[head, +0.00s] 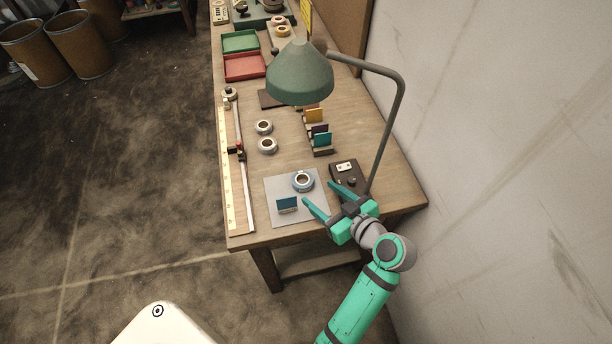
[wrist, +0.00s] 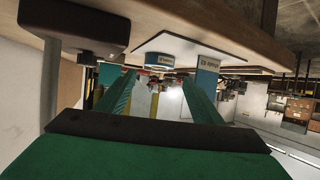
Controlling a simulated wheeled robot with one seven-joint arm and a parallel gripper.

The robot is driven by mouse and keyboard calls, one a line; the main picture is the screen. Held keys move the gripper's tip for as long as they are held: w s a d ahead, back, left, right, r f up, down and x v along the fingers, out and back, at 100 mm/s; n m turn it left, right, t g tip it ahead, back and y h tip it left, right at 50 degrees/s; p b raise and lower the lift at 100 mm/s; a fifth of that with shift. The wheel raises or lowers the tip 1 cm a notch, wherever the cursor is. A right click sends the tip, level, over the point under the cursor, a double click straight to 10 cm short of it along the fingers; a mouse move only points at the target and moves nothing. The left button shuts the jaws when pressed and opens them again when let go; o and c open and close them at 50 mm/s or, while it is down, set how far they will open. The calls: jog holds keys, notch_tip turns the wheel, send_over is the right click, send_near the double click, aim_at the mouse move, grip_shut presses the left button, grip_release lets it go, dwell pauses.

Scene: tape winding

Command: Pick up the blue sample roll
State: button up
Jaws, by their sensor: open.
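The blue sample roll (head: 303,188), a short blue ring with a pale top and dark centre, sits on a light grey mat (head: 277,185) near the table's near end. In the wrist view, which looks upside down, the roll (wrist: 159,62) shows beyond and between my fingertips, with lettering on its side. My gripper (head: 319,192) is open, with its fingers pointing towards the roll from the near right; nothing is between them. The fingers also show in the wrist view (wrist: 158,85). The roll appears apart from both fingers.
A blue card (head: 287,204) stands on the mat beside the roll, and near one finger in the wrist view (wrist: 207,68). A dark box (head: 347,177) and the green lamp's (head: 300,75) post stand right. Two pale rolls (head: 268,146) lie farther back. A ruler (head: 228,170) runs along the left edge.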

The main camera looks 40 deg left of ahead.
aim_at(299, 177)
jog(key=x, duration=0.3)
jog(key=shift+s+f, duration=0.1)
jog(key=shift+s, duration=0.05)
jog(key=shift+w+x, duration=0.2)
jog(key=shift+x, duration=2.6)
jog(key=c, duration=0.9)
